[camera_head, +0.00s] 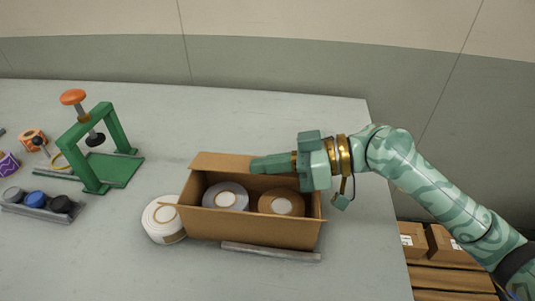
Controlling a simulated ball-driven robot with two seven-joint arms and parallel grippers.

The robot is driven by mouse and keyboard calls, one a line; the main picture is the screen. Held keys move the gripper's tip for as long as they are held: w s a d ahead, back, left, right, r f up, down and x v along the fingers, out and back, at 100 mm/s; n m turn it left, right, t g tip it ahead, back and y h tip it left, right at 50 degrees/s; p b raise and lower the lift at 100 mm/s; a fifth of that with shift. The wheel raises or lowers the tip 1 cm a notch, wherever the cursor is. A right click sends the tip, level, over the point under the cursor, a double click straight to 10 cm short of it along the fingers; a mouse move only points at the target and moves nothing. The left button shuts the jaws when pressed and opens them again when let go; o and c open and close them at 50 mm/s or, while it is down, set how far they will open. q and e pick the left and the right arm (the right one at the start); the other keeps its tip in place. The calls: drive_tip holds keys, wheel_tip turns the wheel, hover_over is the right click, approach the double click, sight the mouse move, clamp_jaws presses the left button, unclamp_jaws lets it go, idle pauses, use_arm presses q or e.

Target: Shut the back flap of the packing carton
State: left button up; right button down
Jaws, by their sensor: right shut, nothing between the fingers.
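The open brown packing carton (240,228) stands on the table with a grey tape roll (226,197) and a brown tape roll (281,203) inside. Its back flap (222,163) stands up and leans away at the rear edge. My right gripper (255,164) comes in from the right with its fingers shut and empty, pointing left. The fingers overlap the right part of the back flap and hide it; I cannot tell whether they touch it. My left gripper is not in view.
A white roll (163,220) stands close to the carton's left side. A grey bar (270,251) lies in front. A green press frame (117,130) with an orange knob and a tray of dark and blue pieces (42,212) are at left. The table behind the carton is clear.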

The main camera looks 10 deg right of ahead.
drive_tip(key=shift+s+f+n+t, duration=0.2)
drive_tip(key=shift+f+n+t, duration=0.1)
drive_tip(key=shift+f+n, duration=0.25)
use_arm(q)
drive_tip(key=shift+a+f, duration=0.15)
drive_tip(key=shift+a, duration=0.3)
use_arm(e)
drive_tip(key=shift+a+n, duration=0.1)
drive_tip(key=shift+n, duration=0.15)
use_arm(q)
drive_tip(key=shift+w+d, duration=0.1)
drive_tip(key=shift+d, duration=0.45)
use_arm(e)
drive_tip(key=shift+s, duration=0.1)
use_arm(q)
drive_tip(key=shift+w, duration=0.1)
